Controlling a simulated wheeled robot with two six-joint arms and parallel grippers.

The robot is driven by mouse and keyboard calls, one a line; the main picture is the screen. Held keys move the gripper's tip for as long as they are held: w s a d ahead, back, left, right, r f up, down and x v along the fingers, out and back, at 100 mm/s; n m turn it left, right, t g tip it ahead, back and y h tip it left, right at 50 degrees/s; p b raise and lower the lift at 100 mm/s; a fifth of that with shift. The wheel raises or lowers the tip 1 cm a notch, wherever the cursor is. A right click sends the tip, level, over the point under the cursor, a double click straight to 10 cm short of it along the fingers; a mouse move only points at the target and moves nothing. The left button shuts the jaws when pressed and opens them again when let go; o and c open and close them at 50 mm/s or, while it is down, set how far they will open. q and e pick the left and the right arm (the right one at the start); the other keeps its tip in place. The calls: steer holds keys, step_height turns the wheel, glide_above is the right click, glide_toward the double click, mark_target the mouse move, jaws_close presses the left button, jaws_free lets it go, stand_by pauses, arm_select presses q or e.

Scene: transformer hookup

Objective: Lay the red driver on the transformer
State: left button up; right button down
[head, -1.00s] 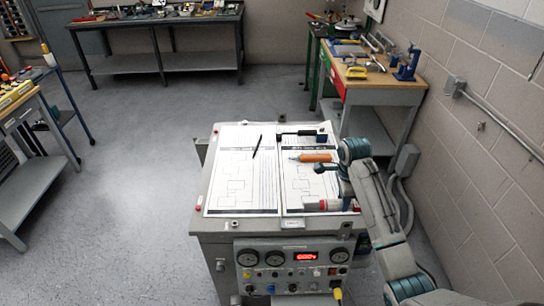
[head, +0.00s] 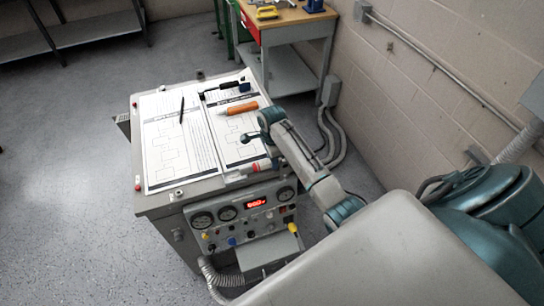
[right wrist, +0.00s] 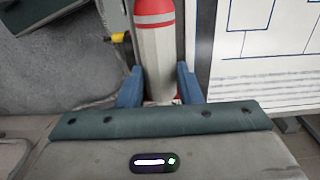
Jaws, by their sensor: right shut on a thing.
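The transformer (head: 160,206) is a grey cabinet with papers on its top and dials on its front. The red driver (head: 262,165) is at the front right part of its top. In the right wrist view the driver (right wrist: 155,45) shows a red end, a pale band and a grey body between the blue fingers. My right gripper (head: 268,152) is shut on it; the fingers also show in the right wrist view (right wrist: 159,80). I cannot tell whether the driver touches the top. My left gripper is out of view.
An orange-handled tool (head: 240,108), a black tool (head: 224,89) and a dark pen (head: 182,110) lie on the papers (head: 160,150). A workbench (head: 290,32) stands behind, near the right wall. The floor left of the transformer is clear.

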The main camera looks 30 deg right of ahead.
steer(key=shift+f, duration=0.15)
steer(key=c, duration=1)
jaws_free()
steer(key=shift+c, duration=0.2)
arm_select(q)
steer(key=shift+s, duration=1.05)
